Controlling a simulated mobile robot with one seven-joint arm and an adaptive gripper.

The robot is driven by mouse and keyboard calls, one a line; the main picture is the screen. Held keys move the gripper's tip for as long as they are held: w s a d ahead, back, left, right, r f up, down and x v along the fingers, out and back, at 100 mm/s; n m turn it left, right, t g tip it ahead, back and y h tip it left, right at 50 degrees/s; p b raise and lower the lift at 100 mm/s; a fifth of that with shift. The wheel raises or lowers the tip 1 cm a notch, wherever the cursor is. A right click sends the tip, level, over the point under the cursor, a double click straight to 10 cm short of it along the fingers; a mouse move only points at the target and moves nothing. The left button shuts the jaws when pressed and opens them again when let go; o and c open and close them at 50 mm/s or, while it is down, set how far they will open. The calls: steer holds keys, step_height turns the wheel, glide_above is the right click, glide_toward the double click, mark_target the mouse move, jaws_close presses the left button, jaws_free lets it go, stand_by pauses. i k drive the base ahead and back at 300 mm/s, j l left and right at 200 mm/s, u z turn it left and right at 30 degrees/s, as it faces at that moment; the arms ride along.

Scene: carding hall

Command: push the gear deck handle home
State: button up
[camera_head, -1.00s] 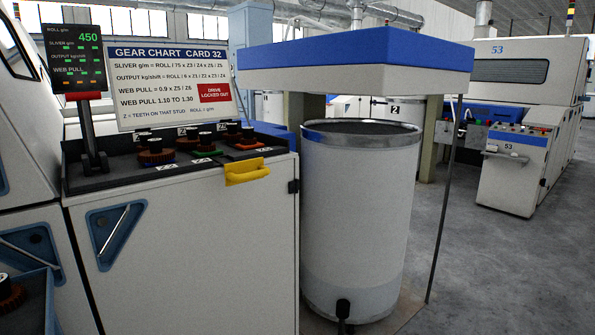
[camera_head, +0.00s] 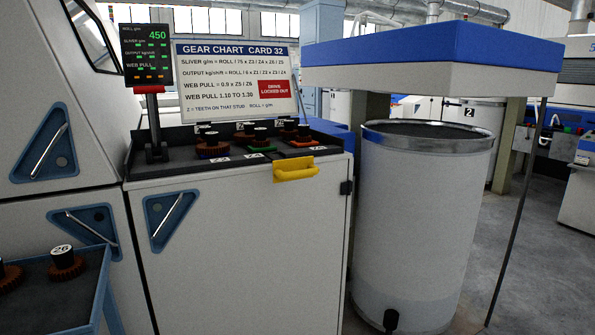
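The gear deck (camera_head: 172,169) is a dark tray on top of a white cabinet, left of centre. Several gears with dark hubs stand on it, with orange, blue and green colours, beside white number labels. The yellow handle (camera_head: 295,169) is at the deck's front right edge and stands out over the cabinet front. How far the deck is pulled out, I cannot tell. My gripper is not in view, and nothing of mine touches the handle.
A gear chart board (camera_head: 236,82) and a display (camera_head: 147,55) stand over the deck. A large white can (camera_head: 425,225) stands right of the cabinet, under a blue-topped head (camera_head: 440,45). A blue-edged trolley (camera_head: 80,325) with gears is at lower left. Grey floor (camera_head: 565,275) is clear at right.

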mark_target(286, 170)
steer(key=i+j+z, duration=0.15)
steer(key=j+z, duration=0.3)
steer(key=i+j+z, duration=0.1)
steer(key=j+z, duration=0.15)
steer(key=z, duration=0.2)
